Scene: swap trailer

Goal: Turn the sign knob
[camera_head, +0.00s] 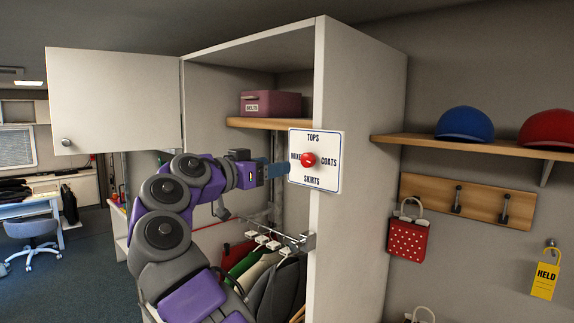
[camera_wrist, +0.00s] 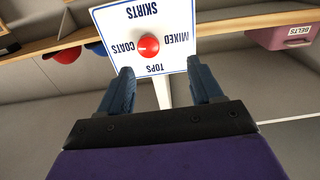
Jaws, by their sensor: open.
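The sign (camera_head: 325,178) is a white square plate with a blue border on the front edge of the cabinet wall. It reads TOPS at top, COATS at right, SKIRTS at bottom and MIXED at left. The round red knob (camera_head: 308,160) sits at its middle. In the wrist view the sign (camera_wrist: 180,15) appears upside down, with the knob (camera_wrist: 148,46) ahead of the fingertips and between their lines. My gripper (camera_head: 282,170) is open and empty just left of the sign. Its two blue fingers (camera_wrist: 160,76) stand apart, not around the knob. Which label the knob points to cannot be told.
The cabinet's open door (camera_head: 115,100) is at left. A pink box marked BELTS (camera_head: 271,104) stands on the inner shelf, above a rail with hanging clothes (camera_head: 270,270). Right of the cabinet are a shelf with caps (camera_head: 464,124), hooks (camera_head: 457,200) and a red dotted bag (camera_head: 408,238).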

